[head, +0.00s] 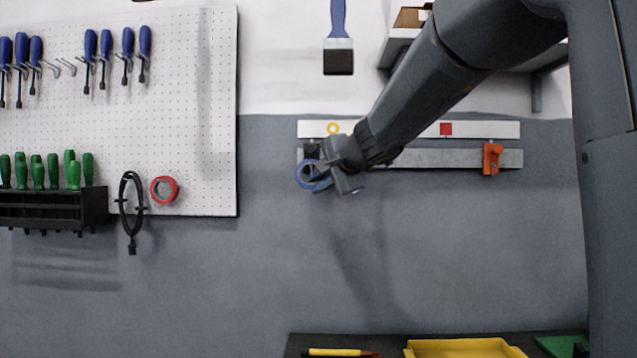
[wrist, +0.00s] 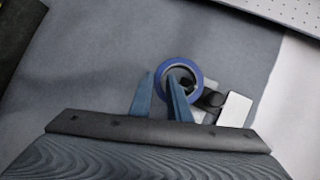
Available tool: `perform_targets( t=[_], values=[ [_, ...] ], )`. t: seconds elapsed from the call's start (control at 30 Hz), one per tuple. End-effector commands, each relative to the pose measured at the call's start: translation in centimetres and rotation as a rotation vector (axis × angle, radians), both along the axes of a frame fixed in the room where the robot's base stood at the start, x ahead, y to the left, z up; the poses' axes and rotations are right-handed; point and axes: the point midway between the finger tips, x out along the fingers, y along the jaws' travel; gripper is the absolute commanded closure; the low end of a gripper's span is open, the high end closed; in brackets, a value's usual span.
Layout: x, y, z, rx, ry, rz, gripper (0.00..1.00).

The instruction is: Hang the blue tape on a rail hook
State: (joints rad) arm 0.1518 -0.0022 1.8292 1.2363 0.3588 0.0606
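The blue tape (head: 301,180) is a ring at the left end of the grey rail (head: 430,158), just below a black hook (head: 311,150). In the wrist view the tape (wrist: 163,70) shows nearly face-on, with dark hook parts (wrist: 211,99) seen through and beside its opening. Whether the hook bears it I cannot tell. My gripper (head: 322,180) is at the tape's right side in the head view. In the wrist view its fingers (wrist: 161,76) stand apart, the near rim between them, one finger crossing the ring's opening. A narrow gap shows between finger and rim.
An orange hook (head: 492,158) is at the rail's right end. A white strip (head: 390,129) above bears a yellow ring mark and a red square. The pegboard (head: 200,100) holds tools and red tape (head: 154,190). A yellow tray (head: 460,348) sits below; the wall between is clear.

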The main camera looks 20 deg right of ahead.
Motion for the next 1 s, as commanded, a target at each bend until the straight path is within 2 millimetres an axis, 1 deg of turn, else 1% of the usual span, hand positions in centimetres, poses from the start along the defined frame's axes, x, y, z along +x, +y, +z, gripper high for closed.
perform_targets(
  t=[0.03, 0.1, 0.37, 0.47, 0.57, 0.8, 1.0],
  values=[
    [0.0, 0.0, -0.2, 0.001, 0.002, 0.0, 0.74],
    [0.0, 0.0, -0.1, 0.0, 0.002, 0.001, 0.64],
    [0.0, 0.0, 0.0, 0.0, 0.0, 0.0, 0.64],
    [-0.4, -0.1, 0.2, 0.0, -0.001, -0.001, 0.64],
    [-1.4, -0.4, 0.6, -0.001, -0.003, -0.002, 0.64],
    [-4.9, -1.1, 1.9, -0.001, -0.003, -0.002, 0.64],
    [-6.8, -1.5, 2.5, 0.0, 0.0, -0.001, 0.64]
  ],
)
